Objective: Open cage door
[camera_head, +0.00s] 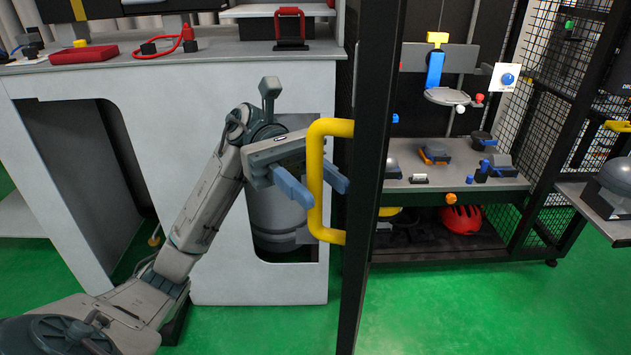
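A yellow D-shaped handle (316,190) is fixed to a tall black upright (370,150), which looks like the cage door's frame seen nearly edge-on. My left gripper (325,194) comes in from the left at the handle. Its two blue fingers are apart, one on each side of the handle's vertical bar. A gap shows between the fingers and the bar, so they do not look closed on it. Whether either finger touches the handle I cannot tell. My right gripper is not in view.
A grey workbench (220,65) stands behind my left arm. Right of the upright, a shelf (455,180) holds several tools, with a red helmet (461,219) below. Black mesh (550,125) stands at the right. Green floor (480,310) is clear in front.

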